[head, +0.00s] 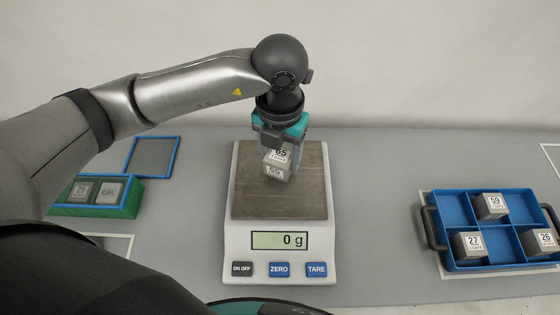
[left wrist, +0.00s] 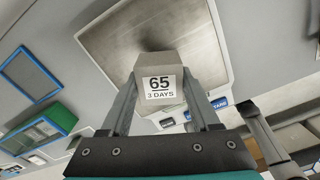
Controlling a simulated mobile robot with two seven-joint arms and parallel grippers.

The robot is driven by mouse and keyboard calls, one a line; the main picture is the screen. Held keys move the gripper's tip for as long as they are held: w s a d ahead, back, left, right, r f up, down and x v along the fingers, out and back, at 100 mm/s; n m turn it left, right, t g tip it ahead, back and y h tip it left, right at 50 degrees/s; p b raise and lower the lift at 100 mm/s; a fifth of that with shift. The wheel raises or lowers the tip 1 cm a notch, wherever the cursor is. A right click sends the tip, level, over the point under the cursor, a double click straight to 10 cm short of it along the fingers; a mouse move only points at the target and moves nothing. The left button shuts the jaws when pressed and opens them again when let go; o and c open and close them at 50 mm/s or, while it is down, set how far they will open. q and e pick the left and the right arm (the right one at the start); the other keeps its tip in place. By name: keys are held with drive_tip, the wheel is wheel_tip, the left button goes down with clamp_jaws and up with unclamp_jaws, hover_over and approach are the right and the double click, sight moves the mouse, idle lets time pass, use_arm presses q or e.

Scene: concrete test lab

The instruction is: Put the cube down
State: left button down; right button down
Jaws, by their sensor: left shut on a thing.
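A grey concrete cube (head: 277,166) labelled 65, 3 DAYS, is held in my left gripper (head: 280,158). In the left wrist view the cube (left wrist: 158,84) sits between the two fingers, with its label facing the camera. The gripper is shut on it and points down over the steel plate (head: 251,200) of a white scale (head: 239,244). The scale's display (head: 279,240) reads 0 g. The cube appears to be just above the plate, though its underside is hidden in the head view. My right gripper is not in view.
A blue divided tray (head: 485,263) with cubes 59, 27 and 26 stands at the right. A green and blue box (head: 98,209) with cubes is at the left, beside a blue-rimmed grey panel (head: 152,157). Bare table lies on both sides of the scale.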

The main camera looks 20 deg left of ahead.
sight(280, 155)
use_arm(q)
drive_tip(key=shift+f, duration=1.35)
drive_tip(key=shift+f, duration=0.15)
drive_tip(key=shift+c, duration=0.6)
unclamp_jaws()
wheel_tip(280, 155, up, 12)
drive_tip(key=shift+r+p, duration=0.2)
drive_tip(key=shift+p, duration=0.2)
